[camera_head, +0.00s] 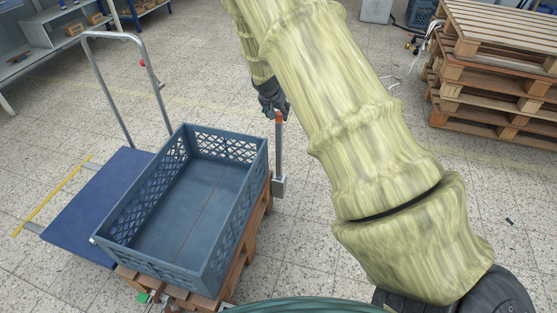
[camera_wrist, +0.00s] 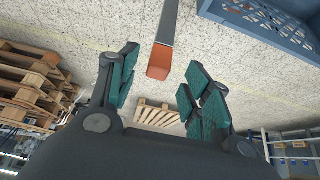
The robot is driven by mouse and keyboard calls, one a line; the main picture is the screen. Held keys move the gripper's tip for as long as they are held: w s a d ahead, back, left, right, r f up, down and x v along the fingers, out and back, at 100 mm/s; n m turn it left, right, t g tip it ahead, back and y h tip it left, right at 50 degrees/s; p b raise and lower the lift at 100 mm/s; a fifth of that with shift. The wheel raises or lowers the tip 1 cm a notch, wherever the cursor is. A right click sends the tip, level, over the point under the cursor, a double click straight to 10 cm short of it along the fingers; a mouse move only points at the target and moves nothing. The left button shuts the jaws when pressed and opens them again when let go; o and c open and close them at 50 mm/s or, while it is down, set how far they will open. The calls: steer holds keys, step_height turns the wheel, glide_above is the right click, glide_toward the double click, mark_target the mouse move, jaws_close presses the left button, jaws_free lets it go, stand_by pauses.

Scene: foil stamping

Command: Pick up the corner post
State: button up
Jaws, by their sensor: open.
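The corner post (camera_head: 278,150) is a slim grey upright bar with an orange top and a block-like foot, beside the crate's right side. In the wrist view the post (camera_wrist: 168,25) comes down from the top edge, its orange end lying across the opening between the fingertips. My gripper (camera_head: 273,103) is at the post's top in the head view. In the wrist view my gripper (camera_wrist: 161,68) has its teal finger pads spread wide, with nothing clamped. Whether a pad touches the post cannot be told. My sleeved arm hides part of the floor behind.
A blue-grey crate (camera_head: 130,215) sits on a wooden pallet (camera_head: 246,262) left of the post. A blue trolley (camera_head: 95,200) with a metal handle stands farther left. Stacked pallets (camera_head: 490,90) stand at the right. The tiled floor around the post's right side looks clear.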

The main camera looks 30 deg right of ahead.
mark_target(279, 117)
steer(key=x, duration=0.5)
steer(key=shift+s+f+b, duration=0.15)
steer(key=shift+b, duration=0.2)
jaws_close()
